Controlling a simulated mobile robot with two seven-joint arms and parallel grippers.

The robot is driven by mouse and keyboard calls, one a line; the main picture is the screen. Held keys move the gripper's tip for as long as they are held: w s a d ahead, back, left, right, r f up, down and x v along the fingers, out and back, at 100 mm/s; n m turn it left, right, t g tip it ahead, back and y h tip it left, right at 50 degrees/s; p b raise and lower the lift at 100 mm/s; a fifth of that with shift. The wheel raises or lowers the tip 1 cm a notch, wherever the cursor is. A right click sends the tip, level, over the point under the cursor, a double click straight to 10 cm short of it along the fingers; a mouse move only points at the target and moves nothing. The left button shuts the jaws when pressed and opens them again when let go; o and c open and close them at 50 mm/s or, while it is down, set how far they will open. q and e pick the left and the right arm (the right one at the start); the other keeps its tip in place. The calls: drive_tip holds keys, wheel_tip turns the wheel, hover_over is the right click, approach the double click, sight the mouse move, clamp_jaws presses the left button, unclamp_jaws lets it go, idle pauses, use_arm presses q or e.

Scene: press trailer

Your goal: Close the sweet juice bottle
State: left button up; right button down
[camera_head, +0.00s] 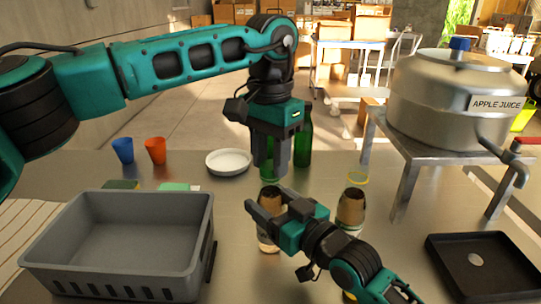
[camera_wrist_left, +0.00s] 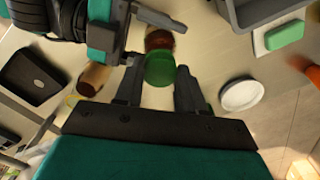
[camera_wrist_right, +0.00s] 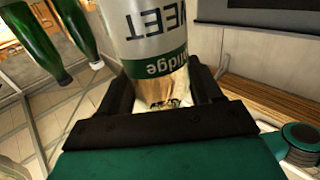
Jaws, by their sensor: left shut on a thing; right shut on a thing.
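The sweet juice bottle (camera_head: 268,240) stands in the fingers of my right gripper (camera_head: 267,206), which is shut around it. Its white and green label, with part of the word "sweet", fills the top of the right wrist view (camera_wrist_right: 150,35). Its brown upper part (camera_head: 270,196) sits just under my left gripper (camera_head: 272,172). In the left wrist view, a translucent green round piece (camera_wrist_left: 160,69) that looks like a cap lies between the left fingertips, beside the brown bottle top (camera_wrist_left: 160,40). The left gripper is shut on it. Whether it touches the bottle is unclear.
A second brown-topped bottle (camera_head: 351,206) stands to the right, with a yellowish ring (camera_head: 358,176) behind it. Green bottles (camera_head: 304,140) stand behind my left gripper. A grey crate (camera_head: 120,278), white plate (camera_head: 229,161), black tray (camera_head: 490,285) and apple juice press (camera_head: 430,100) surround the work area.

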use_arm(q)
drive_tip(key=o, duration=1)
drive_tip(key=shift+r, duration=0.1)
drive_tip(key=shift+r, duration=2.2)
drive_tip(key=shift+c, duration=0.4)
